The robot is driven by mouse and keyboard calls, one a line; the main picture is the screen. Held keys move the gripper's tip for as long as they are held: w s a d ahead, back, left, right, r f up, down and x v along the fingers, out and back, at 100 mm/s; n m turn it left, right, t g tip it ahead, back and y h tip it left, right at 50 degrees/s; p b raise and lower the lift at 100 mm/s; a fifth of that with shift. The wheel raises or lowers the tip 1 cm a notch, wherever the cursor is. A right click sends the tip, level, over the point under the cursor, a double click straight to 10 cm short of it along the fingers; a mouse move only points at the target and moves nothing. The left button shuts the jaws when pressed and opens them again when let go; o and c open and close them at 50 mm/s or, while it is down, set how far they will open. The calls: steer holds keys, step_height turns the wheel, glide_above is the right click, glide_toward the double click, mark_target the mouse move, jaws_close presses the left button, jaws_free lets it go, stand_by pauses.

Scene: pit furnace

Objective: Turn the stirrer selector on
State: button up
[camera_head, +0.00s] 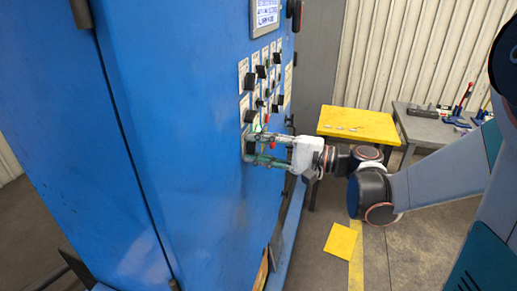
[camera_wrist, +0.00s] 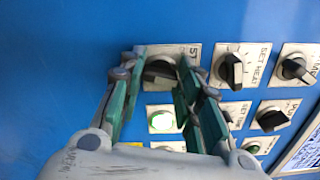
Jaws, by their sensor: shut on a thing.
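The stirrer selector (camera_wrist: 160,72) is a dark rotary knob on a white plate, of whose label only "ST" shows. The fingers of my gripper (camera_wrist: 158,80) stand on both sides of it and are shut on it. They hide part of the knob and its plate, so its exact pointer angle is unclear. In the head view, my gripper (camera_head: 249,148) reaches from the right to the front of the blue cabinet (camera_head: 195,110), its fingers at the lower part of the switch panel.
A lit green lamp (camera_wrist: 162,121) sits just below the selector. Other dark knobs, such as the set heat knob (camera_wrist: 231,70), are close on the right. A display (camera_head: 265,15) is above the panel. A yellow table (camera_head: 357,123) and a grey workbench (camera_head: 425,130) stand behind.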

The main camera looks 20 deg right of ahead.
steer(key=shift+m, duration=1.5)
steer(key=o, duration=1)
steer(key=shift+o, duration=0.2)
steer(key=v, duration=1.2)
